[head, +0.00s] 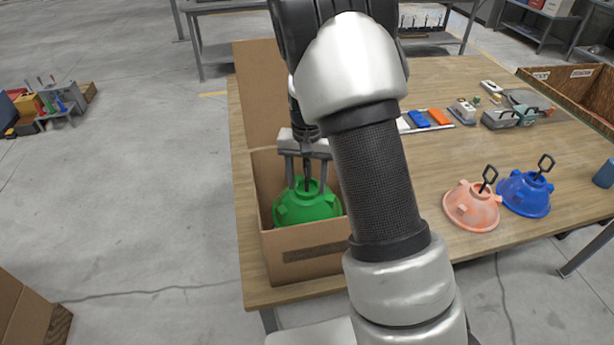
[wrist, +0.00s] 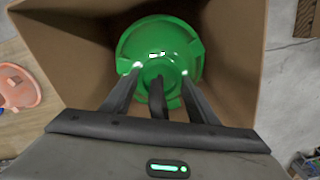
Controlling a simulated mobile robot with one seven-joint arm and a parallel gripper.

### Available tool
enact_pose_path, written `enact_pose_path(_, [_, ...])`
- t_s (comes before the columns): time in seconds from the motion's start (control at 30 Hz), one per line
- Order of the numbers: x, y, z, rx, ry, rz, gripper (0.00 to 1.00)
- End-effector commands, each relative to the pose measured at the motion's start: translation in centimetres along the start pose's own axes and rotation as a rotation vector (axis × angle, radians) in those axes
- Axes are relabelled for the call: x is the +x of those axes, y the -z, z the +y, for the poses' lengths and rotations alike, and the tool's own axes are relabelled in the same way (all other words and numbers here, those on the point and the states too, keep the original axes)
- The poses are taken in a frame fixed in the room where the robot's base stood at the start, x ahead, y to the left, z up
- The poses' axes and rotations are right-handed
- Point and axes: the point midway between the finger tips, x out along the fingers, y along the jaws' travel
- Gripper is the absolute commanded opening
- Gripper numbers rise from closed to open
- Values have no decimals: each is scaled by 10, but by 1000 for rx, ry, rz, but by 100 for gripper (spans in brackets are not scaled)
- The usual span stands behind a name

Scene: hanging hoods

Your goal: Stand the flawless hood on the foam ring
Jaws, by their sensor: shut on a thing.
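A green hood (head: 308,207) is inside an open cardboard box (head: 306,268) on the wooden table. My gripper (head: 306,184) reaches down into the box and is shut on the top of the green hood, one finger on each side of its dark handle. The wrist view shows the green hood (wrist: 160,45) below the fingers, with no flaw that I can make out. A blotchy salmon-pink hood (head: 472,208) and a blue hood (head: 525,194) stand side by side at the table's right front, handles up. I see no foam ring; the box floor is mostly hidden.
The box walls surround the green hood closely, and a tall flap (head: 259,95) rises at the back. Tools and small parts (head: 510,115) lie on the table's back right, near a wooden crate (head: 570,95). Bare table (head: 445,160) lies between them and the hoods.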

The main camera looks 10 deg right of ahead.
Motion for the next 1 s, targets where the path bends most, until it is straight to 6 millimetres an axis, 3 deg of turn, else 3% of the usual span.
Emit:
enact_pose_path(0.03, [12,0,0,0,-1,0,3])
enact_pose_path(0.5, [72,0,0,0,0,0,3])
enact_pose_path(0.7, [84,1,0,0,0,2,3])
enact_pose_path(1.0, [86,1,0,0,0,2,3])
